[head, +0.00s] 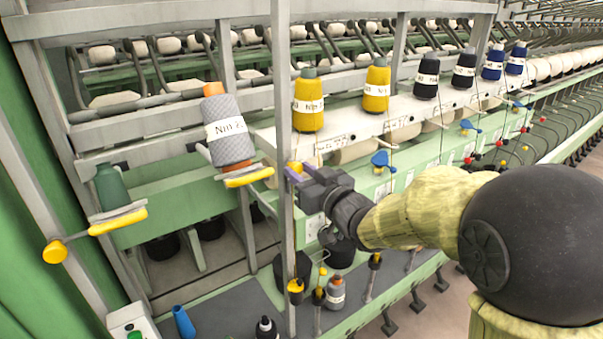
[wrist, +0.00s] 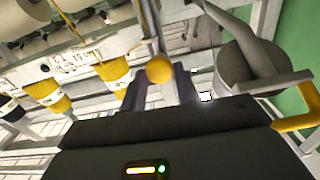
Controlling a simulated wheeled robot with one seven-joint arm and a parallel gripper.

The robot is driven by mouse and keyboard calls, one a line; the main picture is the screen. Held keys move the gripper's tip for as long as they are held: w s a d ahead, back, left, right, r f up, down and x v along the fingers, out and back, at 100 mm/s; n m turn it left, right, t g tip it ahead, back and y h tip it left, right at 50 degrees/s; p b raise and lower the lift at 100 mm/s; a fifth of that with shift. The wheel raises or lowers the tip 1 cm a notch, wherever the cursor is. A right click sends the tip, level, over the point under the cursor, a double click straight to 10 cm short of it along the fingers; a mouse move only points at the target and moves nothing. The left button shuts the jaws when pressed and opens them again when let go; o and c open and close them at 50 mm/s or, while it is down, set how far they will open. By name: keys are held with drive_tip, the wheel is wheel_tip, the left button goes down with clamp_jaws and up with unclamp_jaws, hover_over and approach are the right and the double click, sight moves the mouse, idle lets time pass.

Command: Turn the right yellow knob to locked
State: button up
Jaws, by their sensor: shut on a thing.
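The right yellow knob (head: 295,167) shows as a small patch at the tips of my gripper (head: 293,174), just behind a grey upright post. In the wrist view the knob (wrist: 159,69) is a round yellow ball between the two dark fingers of my gripper (wrist: 160,85), which is shut on it. Beside it is a yellow-edged holder (head: 248,177) under a grey spool (head: 228,130) with an orange top. The left yellow knob (head: 55,251) stands apart at the lower left, near another yellow-edged holder (head: 118,221). I cannot make out any lock marking.
The grey upright post (head: 284,230) stands close to my gripper. Yellow spools (head: 308,103) and dark spools line the rail to the right. A green spool (head: 112,188) stands at left. Small bottles (head: 335,293) stand on the lower shelf below my arm.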

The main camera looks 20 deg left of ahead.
drive_tip(key=m, duration=0.4)
drive_tip(key=shift+w+d+m, duration=0.1)
drive_tip(key=shift+m, duration=0.2)
drive_tip(key=m+p, duration=0.1)
drive_tip(key=m, duration=0.3)
drive_tip(key=shift+m, duration=0.3)
drive_tip(key=m+p, duration=0.2)
drive_tip(key=m, duration=0.3)
drive_tip(key=shift+f+m+p, duration=0.15)
drive_tip(key=shift+m+p, duration=0.7)
drive_tip(key=shift+m, duration=0.85)
drive_tip(key=o, duration=0.9)
drive_tip(key=shift+o, duration=0.2)
